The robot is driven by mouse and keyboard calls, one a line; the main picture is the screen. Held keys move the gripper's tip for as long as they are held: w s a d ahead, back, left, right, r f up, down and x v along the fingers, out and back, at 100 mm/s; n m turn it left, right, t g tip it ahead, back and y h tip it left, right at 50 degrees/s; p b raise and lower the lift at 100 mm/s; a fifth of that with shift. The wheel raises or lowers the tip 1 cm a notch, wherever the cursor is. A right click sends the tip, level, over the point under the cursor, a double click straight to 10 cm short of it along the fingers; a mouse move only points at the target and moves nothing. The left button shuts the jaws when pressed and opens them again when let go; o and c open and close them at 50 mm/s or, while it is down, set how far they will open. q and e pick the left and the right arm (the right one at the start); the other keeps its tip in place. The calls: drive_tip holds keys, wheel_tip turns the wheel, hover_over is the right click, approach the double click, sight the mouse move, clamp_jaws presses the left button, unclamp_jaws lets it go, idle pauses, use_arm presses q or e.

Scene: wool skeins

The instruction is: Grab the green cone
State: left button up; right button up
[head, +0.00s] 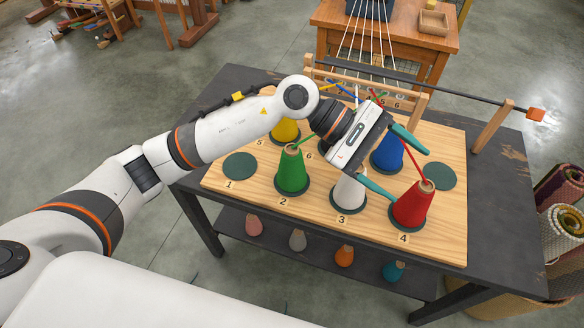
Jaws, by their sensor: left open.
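The green cone (292,172) stands upright on the dark pad at number 2 of the wooden board (310,209), with a green thread rising from its top to the right. My left gripper (410,176) is open, its two teal fingers spread and pointing to the lower right. It is to the right of the green cone, over the area of the white cone (348,193), blue cone (387,155) and red cone (413,208). The white cone's top is partly hidden by the gripper. My right gripper is not in view.
A yellow cone (285,129) stands behind the green one. Empty pads lie at number 1 (240,166) and at the far right (440,177). A wooden frame (368,81) with threads runs along the board's back. Small cones sit on the shelf below.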

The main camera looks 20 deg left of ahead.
use_arm(q)
drive_tip(key=w+a+f+m+t+y, duration=0.1)
drive_tip(key=w+a+f+m+y, duration=0.35)
drive_tip(key=a+y, duration=0.4)
drive_tip(key=m+t+y, duration=0.1)
drive_tip(key=y, duration=0.4)
hover_over(292, 149)
drive_tip(key=shift+w+a+r, duration=0.15)
drive_tip(key=shift+a+r, duration=0.1)
drive_tip(key=shift+r, duration=0.05)
wheel_tip(292, 149, down, 5)
drive_tip(key=shift+f+p, duration=0.15)
drive_tip(key=shift+p, duration=0.85)
drive_tip(key=shift+f, duration=0.6)
drive_tip(key=shift+d+f+p, duration=0.1)
drive_tip(key=shift+f+p, duration=0.25)
drive_tip(key=shift+p, duration=0.1)
wheel_tip(292, 149, down, 4)
drive_tip(key=shift+d+r+p, duration=0.15)
drive_tip(key=shift+r+p, duration=0.05)
drive_tip(key=shift+p, duration=0.55)
drive_tip(key=shift+f, duration=0.4)
